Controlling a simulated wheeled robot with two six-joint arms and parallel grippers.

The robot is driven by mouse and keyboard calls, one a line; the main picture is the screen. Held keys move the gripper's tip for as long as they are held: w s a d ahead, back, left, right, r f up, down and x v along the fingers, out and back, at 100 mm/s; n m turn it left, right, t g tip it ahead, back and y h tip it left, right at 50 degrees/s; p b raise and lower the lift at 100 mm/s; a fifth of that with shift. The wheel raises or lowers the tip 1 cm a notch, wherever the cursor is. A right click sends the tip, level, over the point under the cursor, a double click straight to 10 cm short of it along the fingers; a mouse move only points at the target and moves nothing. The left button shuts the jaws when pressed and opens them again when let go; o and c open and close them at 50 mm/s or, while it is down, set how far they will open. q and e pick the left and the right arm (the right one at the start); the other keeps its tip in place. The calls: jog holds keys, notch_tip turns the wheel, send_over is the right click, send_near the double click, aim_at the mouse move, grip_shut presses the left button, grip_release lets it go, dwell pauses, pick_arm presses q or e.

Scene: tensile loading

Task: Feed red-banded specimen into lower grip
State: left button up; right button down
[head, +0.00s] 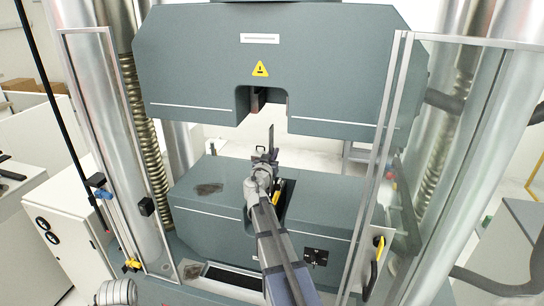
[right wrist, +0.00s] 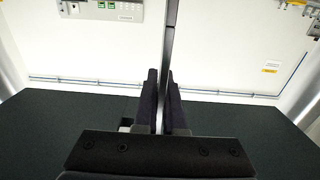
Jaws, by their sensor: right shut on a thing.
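My right gripper (head: 265,155) is shut on a thin, dark, upright strip, the specimen (head: 271,137). In the right wrist view the fingers (right wrist: 163,78) close on both sides of the specimen (right wrist: 168,35), which runs up out of the picture. No red band shows on the visible part. The specimen stands above the lower block (head: 225,176) of the testing machine, below the notch of the upper block (head: 200,60). My right arm hides much of the slot in the lower block, so I cannot tell whether the specimen's lower end is inside the lower grip.
Clear guard panels with metal frames (head: 386,150) stand open on both sides of the machine. A white cabinet (head: 70,215) is at the left. There is open space between the upper and lower blocks around the specimen.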

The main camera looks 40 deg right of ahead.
jog(key=shift+x, duration=2.5)
jog(key=shift+f, duration=0.1)
jog(key=shift+f+b, duration=0.25)
jog(key=shift+b, duration=0.1)
jog(key=c, duration=0.9)
grip_release()
jog(key=v, duration=0.8)
